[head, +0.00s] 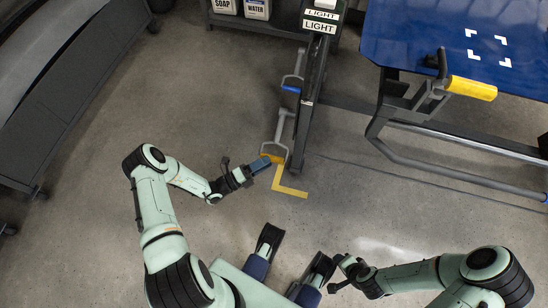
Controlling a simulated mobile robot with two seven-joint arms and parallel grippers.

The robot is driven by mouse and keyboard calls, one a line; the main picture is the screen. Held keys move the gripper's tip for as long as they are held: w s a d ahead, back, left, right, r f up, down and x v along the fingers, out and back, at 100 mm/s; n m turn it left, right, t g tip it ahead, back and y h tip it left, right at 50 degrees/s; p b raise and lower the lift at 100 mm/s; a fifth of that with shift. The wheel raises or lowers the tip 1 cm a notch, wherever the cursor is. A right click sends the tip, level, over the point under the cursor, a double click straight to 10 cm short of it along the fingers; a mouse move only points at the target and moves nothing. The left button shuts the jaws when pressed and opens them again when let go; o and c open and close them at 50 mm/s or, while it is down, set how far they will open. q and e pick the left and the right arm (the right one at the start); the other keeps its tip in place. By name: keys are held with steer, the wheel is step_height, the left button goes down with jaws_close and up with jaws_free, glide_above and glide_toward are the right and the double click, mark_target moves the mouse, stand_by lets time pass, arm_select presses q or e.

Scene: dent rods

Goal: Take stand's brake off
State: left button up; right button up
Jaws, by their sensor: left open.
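The stand (312,85) is a dark upright post with a "LIGHT" label at its top, at the upper middle of the head view. Two grey looped levers stick out from its left side. The upper lever has a blue bar (291,89). The lower lever (279,130) reaches down to a yellow bar (274,158) near the floor mark. I cannot tell which one is the brake. My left gripper (262,165) is open, its fingertips close beside the yellow bar; contact cannot be told. My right gripper (338,275) is at the bottom, away from the stand, its jaws unclear.
A yellow L-shaped floor mark (290,190) lies below the stand. A blue-topped table (440,45) with a yellow handle (472,88) and grey foot rail stands at the right. Soap and water containers (257,9) are at the top. A dark cart (70,85) is at the left. Open floor lies between.

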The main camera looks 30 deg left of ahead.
mark_target(273, 158)
arm_select(q)
steer(key=shift+x, duration=2.15)
arm_select(e)
steer(key=shift+w+d+f, duration=0.2)
steer(key=shift+w+f, duration=0.05)
steer(key=shift+w, duration=0.1)
arm_select(q)
jaws_close()
steer(key=shift+a, duration=0.1)
arm_select(e)
steer(key=shift+s+r, duration=0.1)
steer(key=shift+s, duration=0.05)
